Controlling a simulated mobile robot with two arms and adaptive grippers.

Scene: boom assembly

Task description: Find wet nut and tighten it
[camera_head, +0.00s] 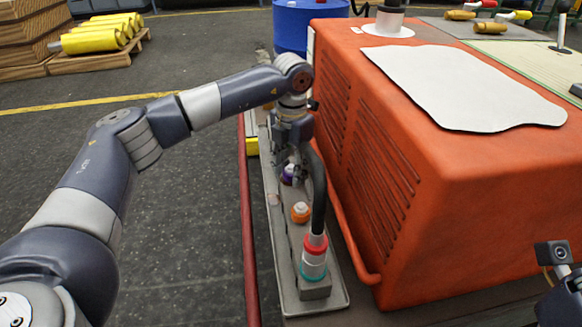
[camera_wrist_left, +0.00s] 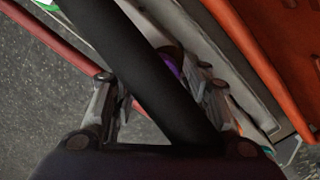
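My left gripper (camera_head: 291,160) points down over the metal tray beside the orange machine, close above a purple nut (camera_head: 289,174). In the left wrist view its fingers (camera_wrist_left: 160,92) stand apart, with the purple nut (camera_wrist_left: 174,64) partly showing beyond them. A black hose crosses in front and hides much of the nut; I cannot tell whether a finger touches it. An orange nut (camera_head: 300,212) with a pale top sits nearer on the tray. A red ring (camera_head: 315,245) and a teal ring (camera_head: 313,271) circle the hose's lower fitting. Wetness is not clear on any nut.
The orange machine (camera_head: 400,170) stands close right of the tray (camera_head: 335,298). A red rail (camera_head: 248,220) runs along the left. The black hose (camera_head: 319,190) arches beside the gripper. Open floor lies left. Part of my right arm shows at lower right.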

